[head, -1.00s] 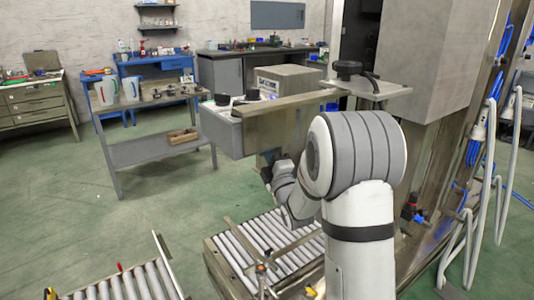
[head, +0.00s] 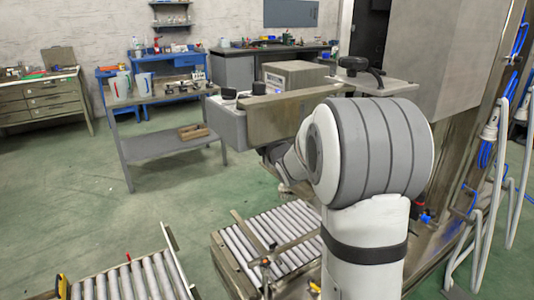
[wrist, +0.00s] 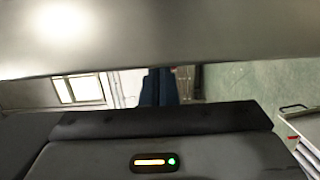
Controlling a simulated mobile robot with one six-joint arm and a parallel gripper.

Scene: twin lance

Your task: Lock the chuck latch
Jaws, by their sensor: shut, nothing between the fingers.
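A black round knob (head: 353,64) with a curved black lever beside it stands on the flat metal plate of the machine (head: 300,110) in the head view. I cannot tell whether this is the chuck latch. My gripper is hidden in the head view, behind my arm and the machine. In the wrist view, the dark fingers of my gripper (wrist: 158,87) are close together, shut and empty. A broad smooth grey metal surface (wrist: 150,35) fills the top of the wrist view, close above the fingers. No latch can be made out there.
A roller conveyor (head: 265,240) lies below my arm, and another roller section (head: 125,280) is at the lower left. A grey cart (head: 165,146) with pitchers stands at the left. Hoses (head: 490,150) hang at the right. Green floor is free between cart and conveyors.

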